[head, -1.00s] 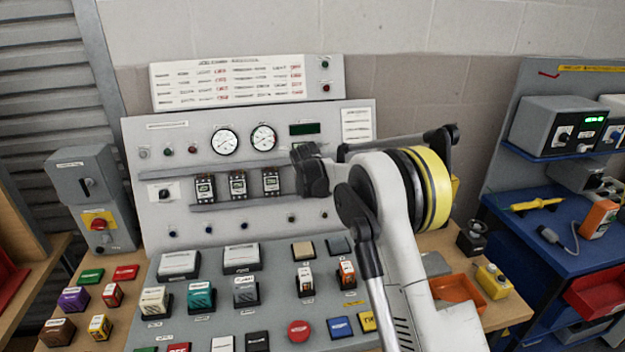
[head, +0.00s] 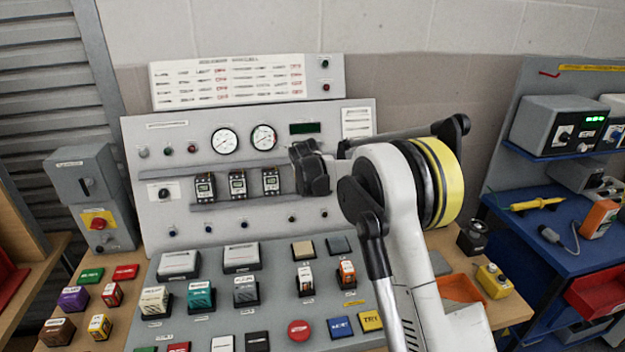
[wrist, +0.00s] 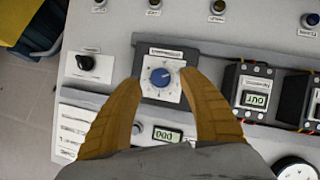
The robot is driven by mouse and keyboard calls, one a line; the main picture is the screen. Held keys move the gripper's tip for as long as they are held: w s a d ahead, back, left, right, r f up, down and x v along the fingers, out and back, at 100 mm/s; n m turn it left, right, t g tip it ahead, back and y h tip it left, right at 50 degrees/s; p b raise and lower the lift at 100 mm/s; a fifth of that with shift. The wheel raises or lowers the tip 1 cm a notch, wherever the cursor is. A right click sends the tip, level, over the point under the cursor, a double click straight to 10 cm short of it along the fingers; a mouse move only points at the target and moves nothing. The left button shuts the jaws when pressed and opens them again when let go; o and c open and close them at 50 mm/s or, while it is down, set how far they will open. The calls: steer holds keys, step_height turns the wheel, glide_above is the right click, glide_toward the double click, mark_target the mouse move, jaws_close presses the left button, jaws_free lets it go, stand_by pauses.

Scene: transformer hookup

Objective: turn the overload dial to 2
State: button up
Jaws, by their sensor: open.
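The overload dial is a round blue knob (wrist: 160,77) on a white square scale plate in a dark housing (wrist: 186,53), in the middle of the wrist view. A light pointer mark shows on the knob; the scale figures are too small to read. My gripper (wrist: 162,82) is open, with one tan finger on each side of the knob and a gap on both sides. I cannot tell how far its tips are from the panel. In the head view my arm hides the dial and the fingers.
A black knob (wrist: 87,62) on a white plate sits left of the dial in the wrist view. A breaker-like module (wrist: 249,90) stands to the right. A small display (wrist: 167,134) lies below, between the fingers. The grey panel (head: 240,205) has gauges above and a sloped desk with several blocks.

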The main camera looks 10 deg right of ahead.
steer(key=v, duration=1)
steer(key=shift+s, duration=0.1)
steer(key=s+d+r+m+g+y+b, duration=0.1)
steer(key=s+d+r, duration=0.15)
steer(key=s, duration=0.85)
steer(key=s+d+r+b, duration=0.1)
steer(key=s+r, duration=0.2)
steer(key=s, duration=0.7)
steer(key=s+f+b, duration=0.1)
steer(key=s+f, duration=0.3)
steer(key=s, duration=0.8)
steer(key=s+f+m+y+b, duration=0.1)
steer(key=s+f, duration=0.4)
steer(key=s, duration=0.7)
steer(key=shift+s+a+f+g+y, duration=0.2)
steer(key=shift+s+a+g+y, duration=0.1)
steer(key=shift+s+a+g, duration=0.1)
steer(key=shift+w, duration=0.1)
